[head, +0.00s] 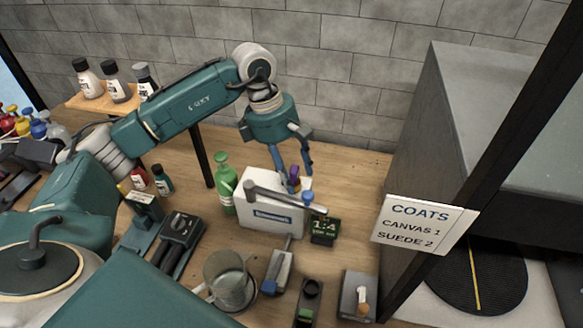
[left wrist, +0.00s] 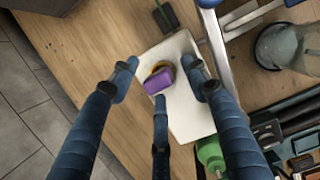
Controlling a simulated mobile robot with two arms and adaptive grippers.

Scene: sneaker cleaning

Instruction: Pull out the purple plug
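The purple plug (head: 294,172) stands at the top of a white container (head: 268,214) on the wooden bench. In the left wrist view, the plug (left wrist: 159,80) sits in an orange-brown ring on the white top. My left gripper (head: 291,167) points down over the container. In the left wrist view, its fingers (left wrist: 160,78) are spread around the plug, with gaps at the left and right. The third finger is close below the plug; I cannot tell whether it touches. My right gripper is not in view.
A clear jug (head: 228,281) stands in front. A grey cabinet (head: 425,120) bounds the right.

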